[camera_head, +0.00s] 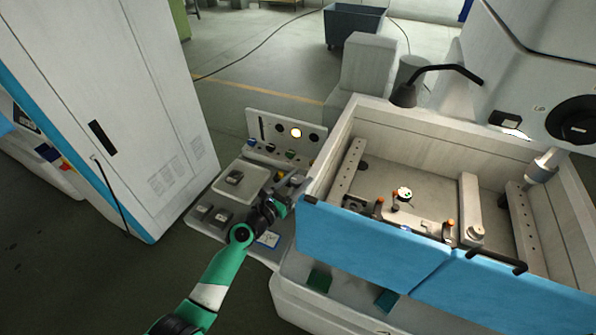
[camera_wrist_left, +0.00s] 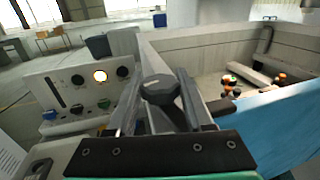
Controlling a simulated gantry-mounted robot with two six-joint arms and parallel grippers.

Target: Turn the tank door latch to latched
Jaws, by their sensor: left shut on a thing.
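The tank (camera_head: 440,140) has pale walls and blue front door panels (camera_head: 360,250). My left gripper (camera_head: 287,192) is at the tank's front left corner, beside the blue door's left end. In the left wrist view my left gripper (camera_wrist_left: 158,96) has its two fingers on either side of a dark, faceted latch knob (camera_wrist_left: 160,88), shut on it. The knob's stem and base are hidden between the fingers. In the head view the gripper covers the latch. My right gripper is not in view.
A control panel with a lit round lamp (camera_head: 296,132) and several knobs stands left of the tank. A white cabinet (camera_head: 110,100) is further left. Inside the tank are clamp bars and a fixture (camera_head: 402,194). A black lamp (camera_head: 404,94) overhangs the tank's back wall.

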